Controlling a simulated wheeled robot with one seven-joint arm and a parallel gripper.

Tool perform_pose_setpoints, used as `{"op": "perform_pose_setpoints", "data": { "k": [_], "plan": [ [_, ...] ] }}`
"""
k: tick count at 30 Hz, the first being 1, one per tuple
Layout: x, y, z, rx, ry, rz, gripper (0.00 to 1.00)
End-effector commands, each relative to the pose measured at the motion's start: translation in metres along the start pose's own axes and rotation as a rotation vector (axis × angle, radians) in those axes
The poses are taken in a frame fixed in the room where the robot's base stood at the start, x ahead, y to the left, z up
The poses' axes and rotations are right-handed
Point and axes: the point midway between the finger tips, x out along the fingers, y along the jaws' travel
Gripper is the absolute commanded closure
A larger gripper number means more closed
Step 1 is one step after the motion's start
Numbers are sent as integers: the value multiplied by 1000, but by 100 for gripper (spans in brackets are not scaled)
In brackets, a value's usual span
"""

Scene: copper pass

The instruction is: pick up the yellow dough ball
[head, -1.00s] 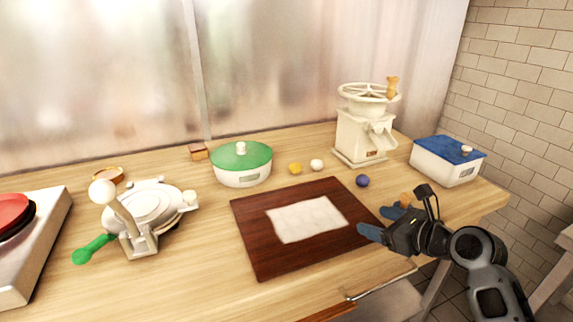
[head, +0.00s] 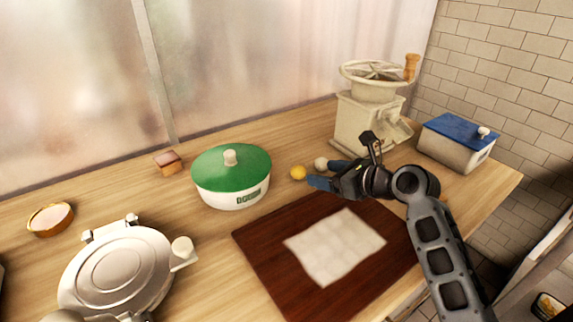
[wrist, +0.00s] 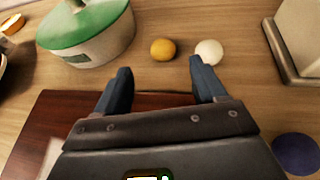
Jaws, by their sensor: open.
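The yellow dough ball (head: 298,173) lies on the wooden counter, just right of the green-lidded pot. It also shows in the wrist view (wrist: 163,49), beyond my fingertips and between their lines. A white dough ball (head: 321,164) lies close to its right, apart from it; in the wrist view it (wrist: 209,52) is just beyond my right fingertip. My gripper (head: 326,173) is open and empty, with blue fingers. In the wrist view my gripper (wrist: 160,78) is above the far edge of the dark board, short of the yellow ball.
A green-lidded pot (head: 232,188) stands left of the balls and a cream mill (head: 365,122) right of them. A dark board (head: 272,255) bears a white sheet (head: 335,247).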

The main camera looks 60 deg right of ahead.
Motion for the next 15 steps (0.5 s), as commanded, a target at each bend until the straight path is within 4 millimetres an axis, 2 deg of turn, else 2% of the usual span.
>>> {"op": "perform_pose_setpoints", "data": {
  "k": [11,15],
  "plan": [
    [38,-1,1,1,-1,3,30],
    [59,-3,0,2,0,3,30]
  ]
}}
